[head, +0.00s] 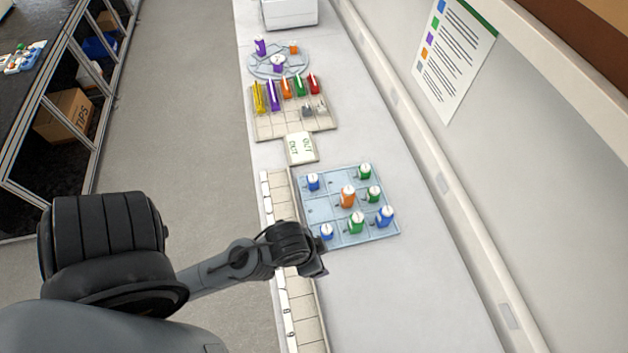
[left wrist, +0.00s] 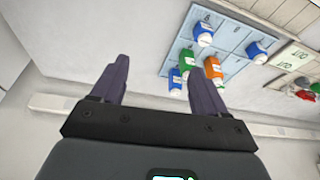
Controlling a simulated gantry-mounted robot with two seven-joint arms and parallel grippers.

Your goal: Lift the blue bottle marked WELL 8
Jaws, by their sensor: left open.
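A pale blue gridded tray (head: 318,211) holds several capped bottles. Three are blue: one at the far left (head: 313,182), one at the near left (head: 326,232) and one at the near right (head: 385,216). They also show in the left wrist view: the far-left one (left wrist: 257,52), the near-left one (left wrist: 203,36) and the near-right one (left wrist: 175,76). I cannot read which is marked WELL 8. My left gripper (head: 320,265) is just in front of the tray's near-left corner. Its fingers (left wrist: 158,57) are apart with nothing between them. My right gripper is not in view.
Orange (head: 348,197) and green bottles stand between the blue ones. A numbered pale strip (head: 290,290) runs along the bench's left edge. Beyond the tray are an OUT card (head: 301,148), a rack (head: 262,128) and a round holder (head: 258,65). The bench right of the tray is clear.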

